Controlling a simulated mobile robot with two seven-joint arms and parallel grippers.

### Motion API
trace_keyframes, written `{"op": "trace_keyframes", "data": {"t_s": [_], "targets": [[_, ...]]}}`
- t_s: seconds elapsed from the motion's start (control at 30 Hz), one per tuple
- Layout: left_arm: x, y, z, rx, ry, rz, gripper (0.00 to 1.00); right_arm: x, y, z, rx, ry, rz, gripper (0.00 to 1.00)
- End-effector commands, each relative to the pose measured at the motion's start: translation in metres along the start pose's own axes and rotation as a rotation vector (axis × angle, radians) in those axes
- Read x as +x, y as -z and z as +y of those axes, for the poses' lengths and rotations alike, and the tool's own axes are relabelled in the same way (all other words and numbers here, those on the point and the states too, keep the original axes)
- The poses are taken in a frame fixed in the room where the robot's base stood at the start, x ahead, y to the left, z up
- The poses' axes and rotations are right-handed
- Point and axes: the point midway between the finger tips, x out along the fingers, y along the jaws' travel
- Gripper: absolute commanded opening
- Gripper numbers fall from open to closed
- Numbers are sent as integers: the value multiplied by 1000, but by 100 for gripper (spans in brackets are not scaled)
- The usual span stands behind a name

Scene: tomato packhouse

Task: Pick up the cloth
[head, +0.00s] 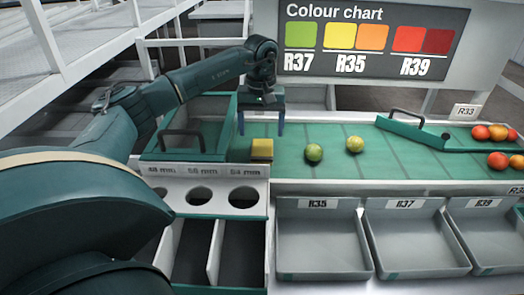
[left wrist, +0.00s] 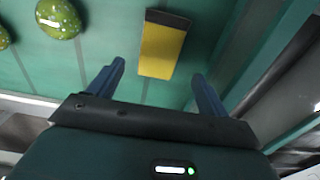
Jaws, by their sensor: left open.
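In the left wrist view the cloth (left wrist: 162,50) has a yellow face and a dark end strip. It lies ahead of the open fingers (left wrist: 162,80), roughly centred between them and not held. My right gripper is in neither view.
A green tomato (head: 314,153) and a yellow-green one (head: 355,145) lie right of the cloth. A green divider with a handle (head: 183,143) stands left. Sizing holes (head: 243,197) and grey bins (head: 322,245) are in front. Red tomatoes (head: 498,161) lie far right.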

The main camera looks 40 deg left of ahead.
Motion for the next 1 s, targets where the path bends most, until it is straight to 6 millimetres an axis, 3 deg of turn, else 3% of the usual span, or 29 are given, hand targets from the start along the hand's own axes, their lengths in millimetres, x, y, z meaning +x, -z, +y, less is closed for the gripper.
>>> {"op": "trace_keyframes", "data": {"t_s": [0.3, 0.6, 1.0], "targets": [[44, -4, 2, 0, 3, -3, 78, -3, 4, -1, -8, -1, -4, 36], [50, -3, 2, 0, 1, -1, 78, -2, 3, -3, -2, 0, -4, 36], [49, -3, 2, 0, 2, -1, 46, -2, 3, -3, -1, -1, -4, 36]]}}
